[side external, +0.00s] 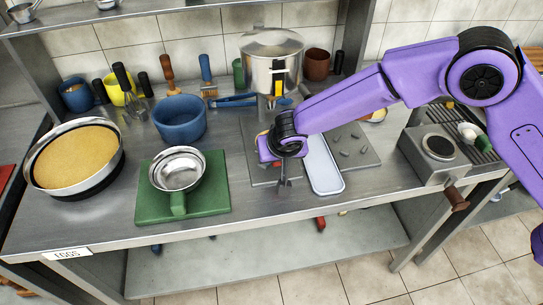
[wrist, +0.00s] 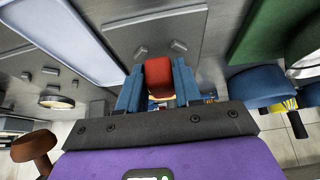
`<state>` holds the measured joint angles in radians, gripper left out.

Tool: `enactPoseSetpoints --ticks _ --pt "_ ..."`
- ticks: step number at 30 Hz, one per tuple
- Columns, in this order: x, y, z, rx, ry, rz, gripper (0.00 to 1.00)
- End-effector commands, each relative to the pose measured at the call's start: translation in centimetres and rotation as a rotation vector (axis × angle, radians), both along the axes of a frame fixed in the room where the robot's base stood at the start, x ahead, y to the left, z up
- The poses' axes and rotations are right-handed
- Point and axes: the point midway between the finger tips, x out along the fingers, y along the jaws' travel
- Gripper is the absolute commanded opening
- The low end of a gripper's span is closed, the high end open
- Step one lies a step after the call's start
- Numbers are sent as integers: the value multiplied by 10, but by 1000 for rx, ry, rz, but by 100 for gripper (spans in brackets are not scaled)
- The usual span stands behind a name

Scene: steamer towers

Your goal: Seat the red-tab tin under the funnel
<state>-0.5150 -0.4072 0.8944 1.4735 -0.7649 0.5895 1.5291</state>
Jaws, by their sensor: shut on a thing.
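My gripper (wrist: 158,88) is shut on a red block-like tab (wrist: 159,70), which shows between its blue fingers in the wrist view. The body of the tin under the tab is mostly hidden by the fingers and hand. In the side view my gripper (side external: 284,176) is over the grey plate, just left of the pale tray, and the tab cannot be made out. A large steel vessel (side external: 262,72), which seems to be the funnel, stands behind my gripper at the back of the counter.
The pale tray (side external: 323,165) lies close right of my gripper. A green board (side external: 150,208) with a steel bowl (side external: 178,168) is to the left. A burner (side external: 440,147) is at right.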

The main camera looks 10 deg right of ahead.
Motion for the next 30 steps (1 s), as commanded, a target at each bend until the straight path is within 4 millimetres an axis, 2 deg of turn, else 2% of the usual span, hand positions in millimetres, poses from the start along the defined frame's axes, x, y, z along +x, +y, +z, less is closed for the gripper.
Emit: enactPoseSetpoints --ticks 16,30 --pt "0 0 -18 0 0 -1 0" --pt "0 0 -19 0 -1 -1 0"
